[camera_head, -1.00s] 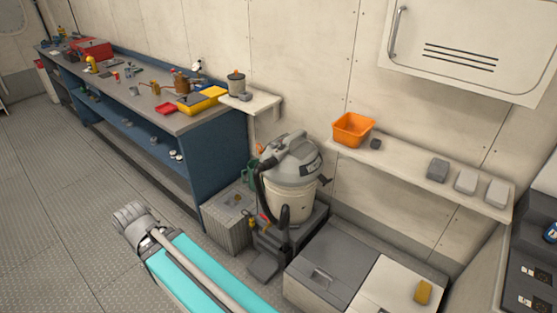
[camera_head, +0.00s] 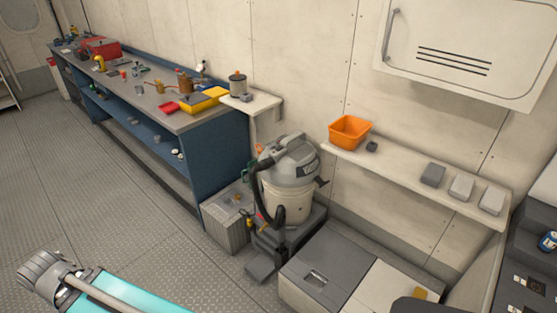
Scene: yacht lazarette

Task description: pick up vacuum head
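A shop vacuum (camera_head: 288,180) stands upright by the wall in the middle of the camera_head view. It has a grey motor top (camera_head: 291,160) over a cream drum (camera_head: 285,203). A black hose (camera_head: 277,213) loops down its front. A flat grey piece (camera_head: 261,271), perhaps a floor nozzle, lies low in front of its dark base. I cannot tell which part is called the vacuum head. My teal arm link crosses the bottom left, well apart from the vacuum. My gripper's fingers do not show.
A blue workbench (camera_head: 215,165) with tools and trays runs along the left wall. A ribbed grey box (camera_head: 226,226) stands beside the vacuum. A grey-and-white chest (camera_head: 327,270) is in front right. A wall shelf (camera_head: 410,182) holds an orange bin (camera_head: 349,132). Floor at left is clear.

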